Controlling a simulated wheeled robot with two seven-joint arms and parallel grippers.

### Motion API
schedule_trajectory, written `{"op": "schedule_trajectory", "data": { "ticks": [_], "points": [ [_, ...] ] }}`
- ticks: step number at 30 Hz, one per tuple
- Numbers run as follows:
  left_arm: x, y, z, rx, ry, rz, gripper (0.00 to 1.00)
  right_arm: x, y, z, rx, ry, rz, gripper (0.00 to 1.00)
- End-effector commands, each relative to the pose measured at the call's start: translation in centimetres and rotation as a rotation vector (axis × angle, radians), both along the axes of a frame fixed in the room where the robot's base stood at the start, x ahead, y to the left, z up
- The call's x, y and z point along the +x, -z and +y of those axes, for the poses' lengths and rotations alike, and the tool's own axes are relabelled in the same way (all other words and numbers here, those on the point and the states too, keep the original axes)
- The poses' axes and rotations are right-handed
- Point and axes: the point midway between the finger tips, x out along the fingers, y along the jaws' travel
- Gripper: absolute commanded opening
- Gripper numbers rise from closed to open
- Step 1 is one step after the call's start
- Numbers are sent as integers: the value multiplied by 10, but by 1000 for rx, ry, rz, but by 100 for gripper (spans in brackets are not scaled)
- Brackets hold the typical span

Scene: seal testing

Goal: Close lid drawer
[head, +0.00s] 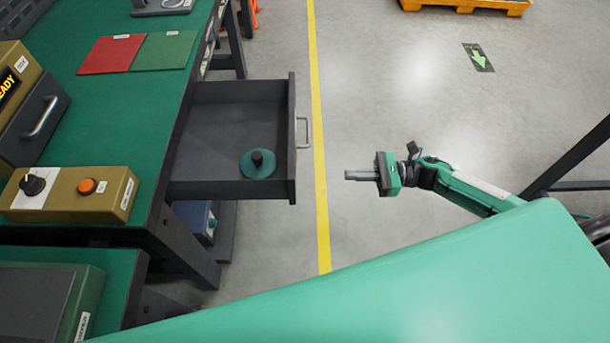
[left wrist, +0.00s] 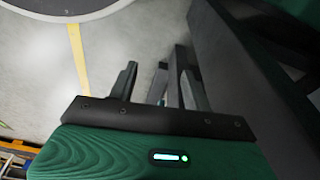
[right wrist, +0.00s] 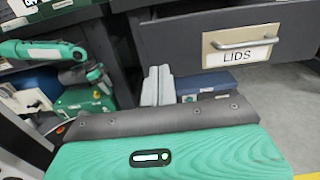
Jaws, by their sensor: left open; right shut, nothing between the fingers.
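The lid drawer (head: 226,98) is pulled out to the right from under the green-topped bench in the head view. A round teal lid with a black knob (head: 258,162) lies in it. Its front has a metal handle (head: 303,132); the right wrist view shows the front panel (right wrist: 180,42) with a "LIDS" label (right wrist: 237,57). My right gripper (head: 348,175) is shut and empty, apart from the drawer front, to its right. It also shows in the right wrist view (right wrist: 158,84), below the panel. My left gripper (left wrist: 143,82) is open in the left wrist view and outside the head view.
The bench top (head: 110,110) holds a control box with an orange button (head: 75,193), red (head: 110,54) and green (head: 165,50) mats, and a box with a handle (head: 30,110). A blue box (head: 195,220) sits below the drawer.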

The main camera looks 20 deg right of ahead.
Motion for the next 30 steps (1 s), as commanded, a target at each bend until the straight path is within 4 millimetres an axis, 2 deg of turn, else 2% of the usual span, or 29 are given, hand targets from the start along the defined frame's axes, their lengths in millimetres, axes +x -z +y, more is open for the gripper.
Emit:
{"op": "schedule_trajectory", "data": {
  "ticks": [9,15,21,30],
  "points": [
    [-11,39,6,10,6,7,50,20,-4,67,4,0,1,0],
    [-21,62,10,14,9,9,50,29,-3,98,3,2,3,0],
    [-27,75,12,17,11,9,50,34,-1,114,2,3,4,0],
    [-28,78,13,17,11,8,50,34,0,117,1,4,4,0]
  ]
}}
